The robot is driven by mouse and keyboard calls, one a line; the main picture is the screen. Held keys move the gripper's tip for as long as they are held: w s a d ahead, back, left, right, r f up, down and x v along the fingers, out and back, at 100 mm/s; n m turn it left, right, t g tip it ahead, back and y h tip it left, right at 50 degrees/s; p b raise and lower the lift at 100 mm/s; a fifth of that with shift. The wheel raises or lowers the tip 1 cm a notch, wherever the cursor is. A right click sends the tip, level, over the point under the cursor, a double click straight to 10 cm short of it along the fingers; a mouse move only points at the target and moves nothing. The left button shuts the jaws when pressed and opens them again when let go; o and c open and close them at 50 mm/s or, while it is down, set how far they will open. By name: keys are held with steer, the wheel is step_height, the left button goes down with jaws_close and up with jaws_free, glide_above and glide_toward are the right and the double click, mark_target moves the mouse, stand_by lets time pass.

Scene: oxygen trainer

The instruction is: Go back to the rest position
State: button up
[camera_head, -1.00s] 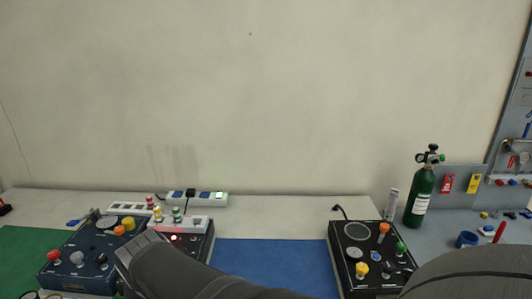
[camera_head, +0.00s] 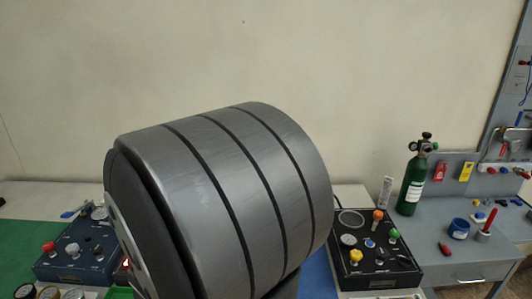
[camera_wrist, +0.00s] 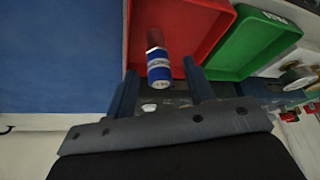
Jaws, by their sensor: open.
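In the wrist view my gripper (camera_wrist: 160,72) is open, with its two dark fingers apart. A small cylinder with a blue and white label (camera_wrist: 159,70) and a dark reddish end shows between and beyond the fingers. It lies at the edge of a red tray (camera_wrist: 205,30); whether it touches a finger I cannot tell. In the head view my gripper is out of sight, and my own large grey arm link covers the middle of the picture.
A black control panel (camera_head: 375,262) with coloured knobs stands right of my arm; a blue panel (camera_head: 78,256) is partly hidden at left. A green gas cylinder (camera_head: 413,185) stands at right. A green tray (camera_wrist: 250,45) and blue mat (camera_wrist: 55,60) show in the wrist view.

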steer(key=shift+w+f, duration=0.1)
steer(key=shift+f, duration=0.2)
steer(key=shift+r, duration=0.1)
steer(key=v, duration=1.7)
steer(key=x, duration=1.7)
steer(key=shift+w+a, duration=0.1)
steer(key=shift+w, duration=0.05)
step_height(320, 180, up, 5)
steer(key=shift+r, duration=0.2)
steer(key=shift+w+d+r, duration=0.15)
steer(key=shift+w+d, duration=0.05)
steer(key=shift+w, duration=0.25)
steer(key=w+d+f+m+h, duration=0.1)
steer(key=w+d+m, duration=0.3)
steer(key=w+d, duration=0.5)
steer(key=w+d+m+h, duration=0.2)
steer(key=w+d+m, duration=0.2)
steer(key=w+d, duration=0.6)
steer(key=w, duration=0.5)
steer(key=shift+f, duration=0.4)
